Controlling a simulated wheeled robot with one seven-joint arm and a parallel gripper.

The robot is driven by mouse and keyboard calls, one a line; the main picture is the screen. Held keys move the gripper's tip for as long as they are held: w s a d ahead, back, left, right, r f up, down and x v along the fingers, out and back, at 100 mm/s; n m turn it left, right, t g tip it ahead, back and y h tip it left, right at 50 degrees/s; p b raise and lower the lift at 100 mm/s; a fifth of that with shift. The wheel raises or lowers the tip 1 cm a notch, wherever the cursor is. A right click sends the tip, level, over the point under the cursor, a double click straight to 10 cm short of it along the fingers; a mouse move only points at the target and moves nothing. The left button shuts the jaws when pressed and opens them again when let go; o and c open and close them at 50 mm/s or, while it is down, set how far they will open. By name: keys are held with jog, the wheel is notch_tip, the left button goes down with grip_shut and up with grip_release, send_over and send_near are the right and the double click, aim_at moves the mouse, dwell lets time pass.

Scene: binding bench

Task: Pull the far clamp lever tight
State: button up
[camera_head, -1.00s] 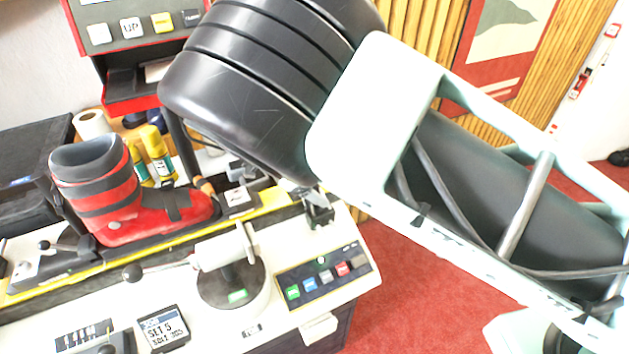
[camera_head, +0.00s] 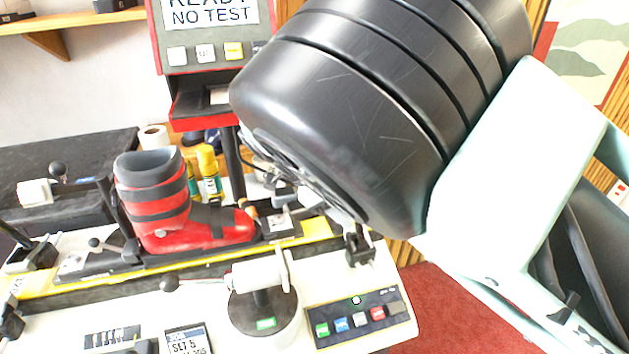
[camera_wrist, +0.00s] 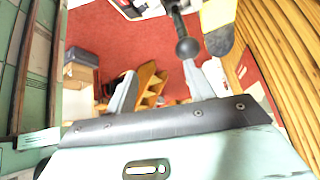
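In the wrist view a lever with a black ball knob (camera_wrist: 187,47) stands beside the yellow, dark-ended tip of a ski (camera_wrist: 218,38). It is probably the far clamp lever; in the head view my arm covers that area. My gripper (camera_wrist: 160,74) shows two grey fingers spread apart with nothing between them. The knob is near the right fingertip; I cannot tell whether they touch. In the head view my gripper is mostly hidden behind my black wrist. The ski (camera_head: 40,285) lies along the white bench (camera_head: 215,325) with a red boot (camera_head: 185,205) on it.
A crank with a white drum (camera_head: 258,275) and a button panel (camera_head: 358,318) stand at the bench front. A red-framed display post (camera_head: 205,75) rises behind the boot. Another ball-ended lever (camera_head: 58,170) is at the left. Red floor (camera_head: 450,305) is open at the right.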

jog(key=w+b+v, duration=0.1)
jog(key=b+v, duration=0.1)
jog(key=v, duration=0.8)
jog(key=shift+s, duration=0.15)
jog(key=shift+d+r, duration=0.1)
jog(key=shift+r, duration=0.05)
jog(key=s+d+f+n+g+y, duration=0.3)
jog(key=s+d+n+y, duration=0.1)
jog(key=d+n, duration=0.3)
jog(key=s+d+n+t+y, duration=0.1)
jog(key=s+d+n, duration=0.3)
jog(key=s+n, duration=0.5)
jog(key=s+d+n+y, duration=0.3)
jog(key=s+d+n, duration=0.2)
jog(key=s+n, duration=0.4)
jog(key=s, duration=0.4)
jog(key=shift+s+d+f+t+b, duration=0.2)
jog(key=shift+f+t+b, duration=0.1)
jog(key=shift+t, duration=0.1)
